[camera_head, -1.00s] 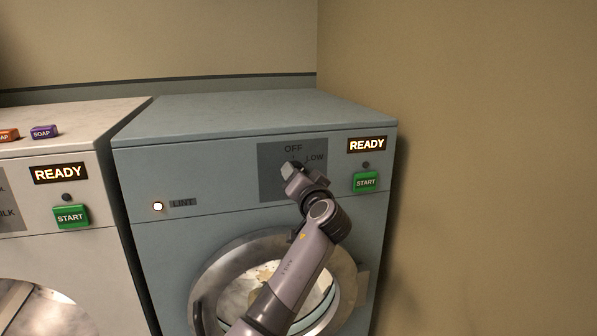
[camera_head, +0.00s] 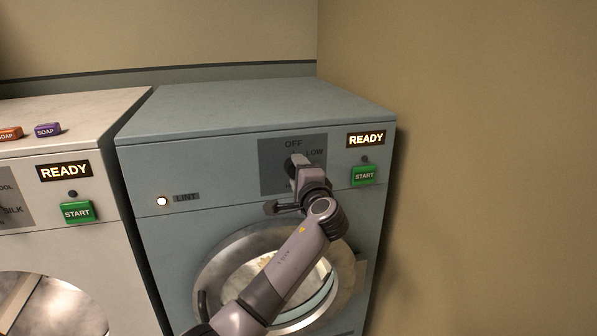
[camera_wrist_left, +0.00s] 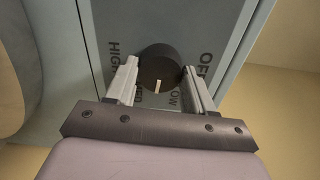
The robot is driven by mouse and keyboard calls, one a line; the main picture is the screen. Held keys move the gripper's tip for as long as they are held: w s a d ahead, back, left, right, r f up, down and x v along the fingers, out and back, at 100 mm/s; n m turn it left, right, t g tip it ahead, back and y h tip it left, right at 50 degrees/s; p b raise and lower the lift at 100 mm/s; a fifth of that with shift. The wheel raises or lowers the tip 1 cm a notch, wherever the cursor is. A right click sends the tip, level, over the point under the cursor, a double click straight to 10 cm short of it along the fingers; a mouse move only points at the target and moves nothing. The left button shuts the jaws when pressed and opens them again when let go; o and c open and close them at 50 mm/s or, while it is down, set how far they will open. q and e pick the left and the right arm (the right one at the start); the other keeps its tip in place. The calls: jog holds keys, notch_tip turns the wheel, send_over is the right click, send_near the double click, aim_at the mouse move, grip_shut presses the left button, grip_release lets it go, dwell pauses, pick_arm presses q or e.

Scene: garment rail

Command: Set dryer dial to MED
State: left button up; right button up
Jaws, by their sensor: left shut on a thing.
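The dryer dial is a round black knob (camera_wrist_left: 160,66) with a white pointer mark, on a grey label panel (camera_head: 272,178) of the blue-grey dryer (camera_head: 225,160). My left gripper (camera_head: 297,163) is at the dial; in the left wrist view its two fingers (camera_wrist_left: 158,82) stand on either side of the knob, shut on it. There, the pointer faces down the picture, between the LOW lettering and a partly hidden label left of it. HIGH and OFF also show on the panel. In the head view the gripper hides the dial and the lower labels. My right gripper is out of view.
A green START button (camera_head: 363,174) and a lit READY sign (camera_head: 366,139) are right of the panel. The round door (camera_head: 215,272) is below. A white machine (camera_head: 110,150) with soap boxes (camera_head: 47,130) stands left. A bare wall (camera_head: 480,170) closes the right side.

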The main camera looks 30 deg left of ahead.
pick_arm(q)
jog(key=m, duration=0.5)
dwell(0.5)
jog(key=o, duration=1.1)
jog(key=shift+c, duration=0.2)
jog(key=b+v, duration=0.1)
jog(key=v, duration=0.6)
jog(key=shift+s, duration=0.1)
